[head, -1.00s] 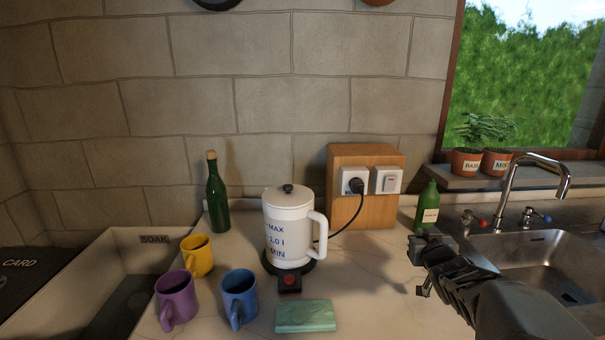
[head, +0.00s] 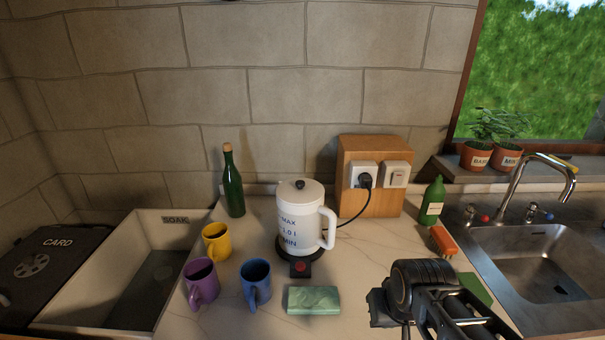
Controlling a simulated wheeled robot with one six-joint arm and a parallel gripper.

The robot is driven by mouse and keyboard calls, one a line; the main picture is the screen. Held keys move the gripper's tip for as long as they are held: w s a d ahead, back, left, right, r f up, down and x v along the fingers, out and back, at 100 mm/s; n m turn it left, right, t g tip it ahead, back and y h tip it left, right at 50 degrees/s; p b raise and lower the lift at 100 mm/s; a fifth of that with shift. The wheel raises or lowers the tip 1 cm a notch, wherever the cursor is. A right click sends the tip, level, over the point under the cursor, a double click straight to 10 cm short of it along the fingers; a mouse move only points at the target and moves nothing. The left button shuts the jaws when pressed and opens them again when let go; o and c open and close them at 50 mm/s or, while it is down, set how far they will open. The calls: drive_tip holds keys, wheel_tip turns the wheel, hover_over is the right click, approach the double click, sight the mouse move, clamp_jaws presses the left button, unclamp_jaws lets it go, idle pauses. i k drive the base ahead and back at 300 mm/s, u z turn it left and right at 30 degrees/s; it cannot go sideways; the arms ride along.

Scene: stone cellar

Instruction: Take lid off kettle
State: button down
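The white kettle (head: 300,222) stands upright on its dark base on the counter, its handle toward the right. Its white lid (head: 300,190) with a dark knob sits on top. A red switch (head: 301,267) shows at the front of the base. My gripper (head: 384,312) is at the lower right, in front and to the right of the kettle, apart from it. Its fingers are partly hidden by my wrist, so I cannot tell whether it is open.
Yellow (head: 217,241), purple (head: 201,283) and blue (head: 256,284) mugs stand left of the kettle. A green block (head: 314,300) lies in front. A wooden socket box (head: 375,178) stands behind, with the kettle's cord plugged in. A green bottle (head: 233,185) stands behind left.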

sight(297, 192)
drive_tip(key=k, duration=1.25)
drive_tip(key=u, duration=0.75)
drive_tip(key=i, duration=1.55)
drive_tip(key=z, duration=0.75)
